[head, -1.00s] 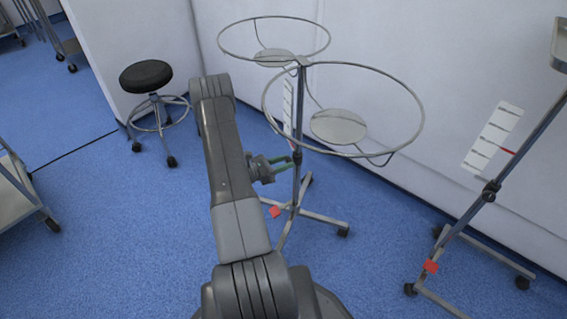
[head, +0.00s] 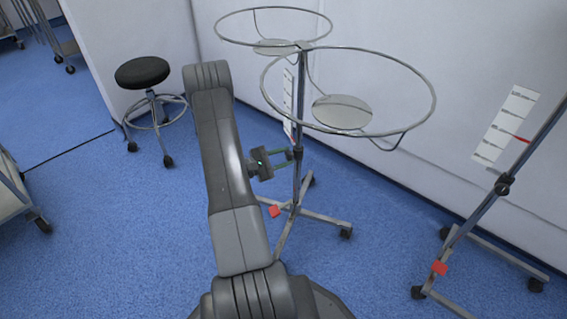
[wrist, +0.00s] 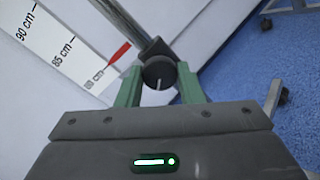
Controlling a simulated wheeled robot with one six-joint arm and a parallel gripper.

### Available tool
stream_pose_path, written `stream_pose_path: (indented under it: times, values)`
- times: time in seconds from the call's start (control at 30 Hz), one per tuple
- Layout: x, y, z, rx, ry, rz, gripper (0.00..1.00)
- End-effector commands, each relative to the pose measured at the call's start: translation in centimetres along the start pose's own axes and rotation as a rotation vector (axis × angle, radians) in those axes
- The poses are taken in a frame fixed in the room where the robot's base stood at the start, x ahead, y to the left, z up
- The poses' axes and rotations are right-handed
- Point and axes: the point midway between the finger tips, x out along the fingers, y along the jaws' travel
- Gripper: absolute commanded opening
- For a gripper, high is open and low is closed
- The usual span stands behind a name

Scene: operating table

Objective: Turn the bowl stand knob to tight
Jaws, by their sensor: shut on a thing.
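The bowl stand (head: 301,100) has a steel pole with two wire rings on top and stands upright by the white wall. In the wrist view its black knob (wrist: 159,71) has a pale line on its face, pointing nearly straight down. The knob sits on a dark collar on the pole (wrist: 122,18). My gripper (head: 292,154) reaches the pole from the left at collar height. In the wrist view the green fingers of my gripper (wrist: 160,84) are on both sides of the knob, shut on it.
A height scale (wrist: 58,45) with a red pointer (wrist: 119,53) is beside the pole. A second stand (head: 505,186) with a scale is at the right. A black-topped stool (head: 143,72) is at the left. Blue floor is open between them.

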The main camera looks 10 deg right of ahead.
Motion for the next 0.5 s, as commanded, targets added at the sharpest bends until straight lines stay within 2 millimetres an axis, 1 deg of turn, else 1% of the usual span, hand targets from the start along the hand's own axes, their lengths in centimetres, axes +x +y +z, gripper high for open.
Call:
stream_pose_path:
  times: [0.07,0.5]
  values:
    - [-0.01,-0.28,-0.41,0.072,0.001,0.000,0.11]
    - [-0.02,-0.07,-0.14,0.488,0.001,-0.001,0.11]
